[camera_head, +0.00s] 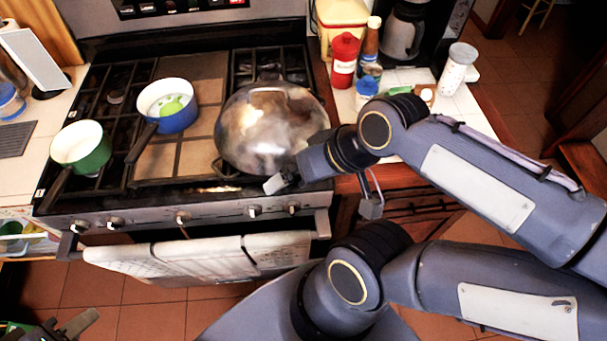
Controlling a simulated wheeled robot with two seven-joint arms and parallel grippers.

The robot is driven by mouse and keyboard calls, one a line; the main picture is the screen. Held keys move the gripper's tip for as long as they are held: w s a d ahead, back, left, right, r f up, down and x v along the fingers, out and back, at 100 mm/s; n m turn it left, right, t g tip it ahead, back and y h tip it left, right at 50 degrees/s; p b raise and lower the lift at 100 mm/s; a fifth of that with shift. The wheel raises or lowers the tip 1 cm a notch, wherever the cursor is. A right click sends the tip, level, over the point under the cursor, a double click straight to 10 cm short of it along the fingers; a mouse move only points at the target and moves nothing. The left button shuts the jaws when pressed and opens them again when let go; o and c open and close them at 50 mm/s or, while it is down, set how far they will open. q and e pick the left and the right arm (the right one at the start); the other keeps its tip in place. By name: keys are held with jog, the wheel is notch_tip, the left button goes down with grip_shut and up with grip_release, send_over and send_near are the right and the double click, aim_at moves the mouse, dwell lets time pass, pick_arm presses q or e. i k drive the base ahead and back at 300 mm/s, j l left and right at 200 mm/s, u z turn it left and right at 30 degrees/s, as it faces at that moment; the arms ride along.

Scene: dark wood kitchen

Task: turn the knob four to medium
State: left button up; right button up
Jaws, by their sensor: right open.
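A row of silver knobs runs along the stove's front panel (150,219). The fourth knob from the left (254,211) sits toward the right end, with the last knob (293,208) to its right. I cannot read any setting on them. My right gripper (323,196) is open and empty at the stove's front right corner. Its left finger is above and between these two knobs in the picture, and its other finger is right of the last knob. No contact with a knob shows. My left gripper (70,326) is partly in view at the bottom left, away from the knobs; its opening is unclear.
A large metal wok or lid (268,125) is on the right burners, close to my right gripper. A blue pot (175,118) and a green pot (82,150) stand left. A white towel (200,257) hangs below the knobs. Bottles, including a red one (344,62), stand on the right counter.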

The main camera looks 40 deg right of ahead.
aim_at(291, 207)
jog(key=z, duration=0.4)
jog(key=j+z, duration=0.4)
jog(key=i+j+z, duration=0.1)
jog(key=z, duration=0.35)
jog(key=j+z, duration=0.4)
jog(key=k+j+z, duration=0.1)
jog(key=j, duration=0.35)
jog(key=k+j, duration=0.1)
jog(key=j, duration=0.3)
jog(key=k+j+z, duration=0.15)
jog(key=j, duration=0.3)
jog(key=k+j, duration=0.1)
jog(key=j, duration=0.3)
jog(key=k+j+z, duration=0.15)
jog(key=j, duration=0.3)
